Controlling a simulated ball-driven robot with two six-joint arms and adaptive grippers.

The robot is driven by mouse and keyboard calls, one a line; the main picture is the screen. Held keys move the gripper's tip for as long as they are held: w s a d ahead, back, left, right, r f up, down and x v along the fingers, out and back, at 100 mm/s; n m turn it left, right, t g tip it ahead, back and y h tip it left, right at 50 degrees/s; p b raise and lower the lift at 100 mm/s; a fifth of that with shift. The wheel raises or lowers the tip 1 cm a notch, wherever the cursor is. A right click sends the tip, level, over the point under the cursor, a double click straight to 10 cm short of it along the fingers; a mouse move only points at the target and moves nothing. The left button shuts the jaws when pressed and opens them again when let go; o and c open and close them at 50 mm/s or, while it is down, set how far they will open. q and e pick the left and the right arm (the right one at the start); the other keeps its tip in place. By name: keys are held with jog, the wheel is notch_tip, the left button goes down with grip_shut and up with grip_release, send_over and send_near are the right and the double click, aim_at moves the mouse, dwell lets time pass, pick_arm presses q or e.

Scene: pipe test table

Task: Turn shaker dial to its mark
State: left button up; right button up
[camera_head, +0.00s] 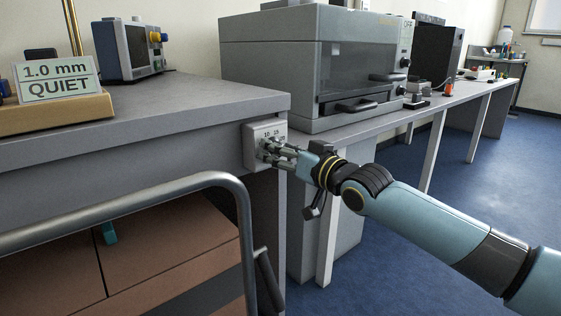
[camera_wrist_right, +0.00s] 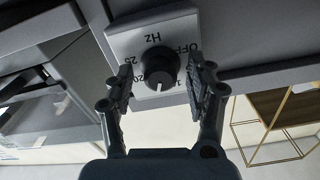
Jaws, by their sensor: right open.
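The shaker dial (camera_wrist_right: 160,70) is a round black knob with a white pointer line, on a pale control plate (camera_wrist_right: 124,43). The plate (camera_head: 249,148) is fixed to the end of the grey table's front edge. In the right wrist view the plate is turned over; "OFF", "Hz" and numbers can be read, some partly hidden. The pointer line faces the lower side of that picture, towards the numbers. My right gripper (camera_head: 278,153) is open, its two fingers on either side of the knob. Whether they touch it I cannot tell. My left gripper is not in view.
A sign reading "1.0 mm QUIET" (camera_head: 57,80) stands on a wooden base (camera_head: 60,112) on the grey table. A small instrument (camera_head: 128,50) stands behind it. A large grey cabinet (camera_head: 262,75) is beyond the plate. A curved metal rail (camera_head: 150,192) crosses in front of brown boxes (camera_head: 165,245).

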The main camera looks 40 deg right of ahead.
jog(key=shift+r, duration=0.1)
grip_shut()
dwell(0.4)
